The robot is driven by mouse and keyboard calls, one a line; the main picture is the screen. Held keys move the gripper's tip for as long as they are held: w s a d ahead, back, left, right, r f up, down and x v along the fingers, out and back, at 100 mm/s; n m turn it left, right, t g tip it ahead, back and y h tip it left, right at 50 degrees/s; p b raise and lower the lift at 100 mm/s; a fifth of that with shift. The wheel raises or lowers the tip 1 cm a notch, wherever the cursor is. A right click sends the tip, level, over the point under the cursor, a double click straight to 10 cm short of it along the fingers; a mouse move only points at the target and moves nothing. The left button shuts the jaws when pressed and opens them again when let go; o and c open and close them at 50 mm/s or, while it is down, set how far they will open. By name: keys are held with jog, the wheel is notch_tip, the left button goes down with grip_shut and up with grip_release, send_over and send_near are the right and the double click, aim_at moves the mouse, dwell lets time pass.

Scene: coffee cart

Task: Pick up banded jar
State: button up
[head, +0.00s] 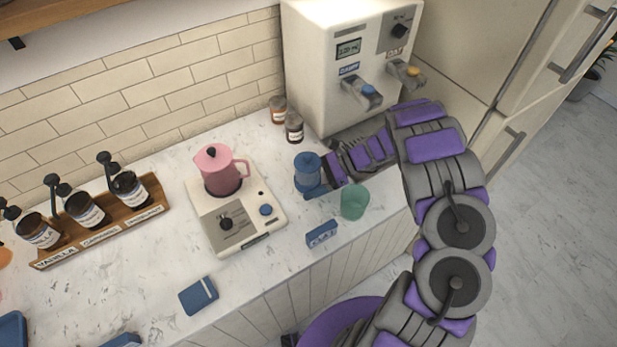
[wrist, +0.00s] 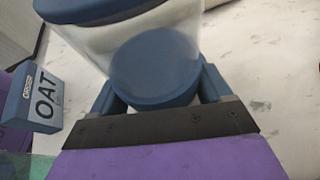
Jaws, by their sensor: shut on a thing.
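The banded jar (head: 307,166) stands on the counter side of my arm, in front of the tall dispenser; I cannot tell whether it touches the counter. In the wrist view the jar (wrist: 155,68) is clear with a dark blue lid and a round blue part low down. My gripper (head: 316,187) reaches in from the right and is shut on it. In the wrist view the fingers of my gripper (wrist: 160,92) sit on either side of its blue part.
A green cup (head: 355,202) stands close by my gripper. A blue OAT block (head: 321,234) lies near the counter's front edge; it also shows in the wrist view (wrist: 38,98). A pink pot (head: 219,168) on a burner is left. Two small jars (head: 293,129) stand behind.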

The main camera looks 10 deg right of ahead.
aim_at(310, 160)
jog(key=shift+a, duration=0.3)
jog(key=c, duration=0.8)
jog(key=shift+o, duration=0.2)
jog(key=shift+d+r, duration=0.1)
jog(key=shift+r, duration=0.35)
notch_tip(310, 160, up, 9)
jog(key=shift+r+p, duration=0.1)
jog(key=shift+p, duration=0.9)
jog(key=shift+s, duration=0.1)
